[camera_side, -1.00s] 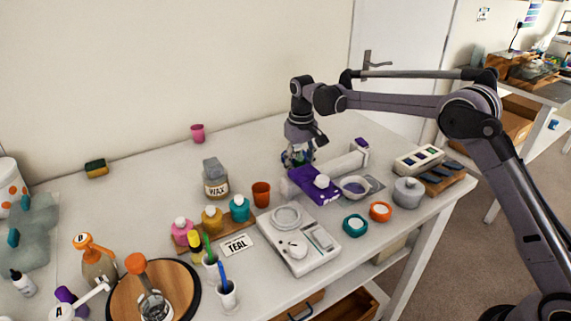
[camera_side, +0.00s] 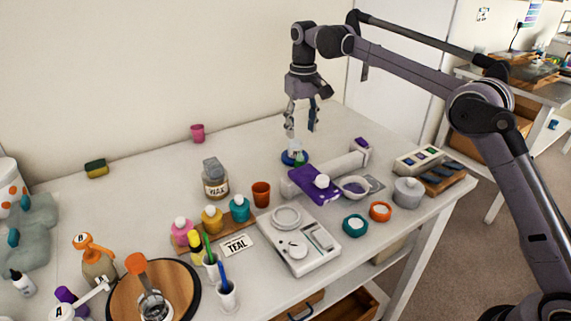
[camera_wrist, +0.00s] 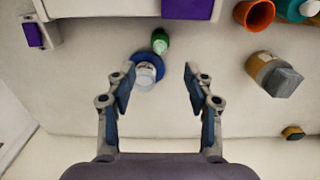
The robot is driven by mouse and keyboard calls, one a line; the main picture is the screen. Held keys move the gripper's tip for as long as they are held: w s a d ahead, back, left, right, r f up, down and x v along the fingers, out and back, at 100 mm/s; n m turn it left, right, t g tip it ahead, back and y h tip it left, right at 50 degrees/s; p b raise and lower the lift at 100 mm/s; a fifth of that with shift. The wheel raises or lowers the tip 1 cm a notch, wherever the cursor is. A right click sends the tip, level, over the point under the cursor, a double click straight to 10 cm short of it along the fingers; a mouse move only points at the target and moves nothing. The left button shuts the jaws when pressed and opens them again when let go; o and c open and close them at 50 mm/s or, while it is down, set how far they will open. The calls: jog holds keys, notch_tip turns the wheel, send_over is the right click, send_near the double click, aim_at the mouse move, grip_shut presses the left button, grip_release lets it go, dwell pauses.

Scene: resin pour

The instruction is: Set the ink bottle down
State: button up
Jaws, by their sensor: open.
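My gripper (camera_side: 302,132) is open and empty, raised above the rear of the table. Below it stands a small clear, whitish bottle on a round blue base (camera_side: 292,160), with a small green piece (camera_side: 301,156) close by. In the wrist view the blue base (camera_wrist: 148,82) lies beyond the open fingers (camera_wrist: 156,85), left of the middle between them. The green piece (camera_wrist: 160,42) with a pale end is right by its far edge. I cannot tell which of these is the ink bottle; neither is held.
A scale (camera_side: 300,243) and capped pink, amber and teal bottles (camera_side: 239,209) are nearer.

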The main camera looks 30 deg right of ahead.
jog(key=s+d+r+t, duration=0.1)
jog(key=s+r+t, duration=0.15)
jog(key=s, duration=0.45)
jog(key=s+d+r+t, duration=0.15)
jog(key=s+r, duration=0.25)
jog(key=s, duration=0.4)
jog(key=s+d+f+t, duration=0.1)
jog(key=s+f, duration=0.4)
jog(key=s, duration=0.3)
jog(key=s+d+f+t, duration=0.1)
jog(key=s+f+t, duration=0.1)
jog(key=s+f, duration=0.3)
jog(key=s, duration=0.3)
jog(key=shift+s+f, duration=0.25)
jog(key=shift+s, duration=0.1)
jog(key=c, duration=0.5)
jog(key=shift+w, duration=0.1)
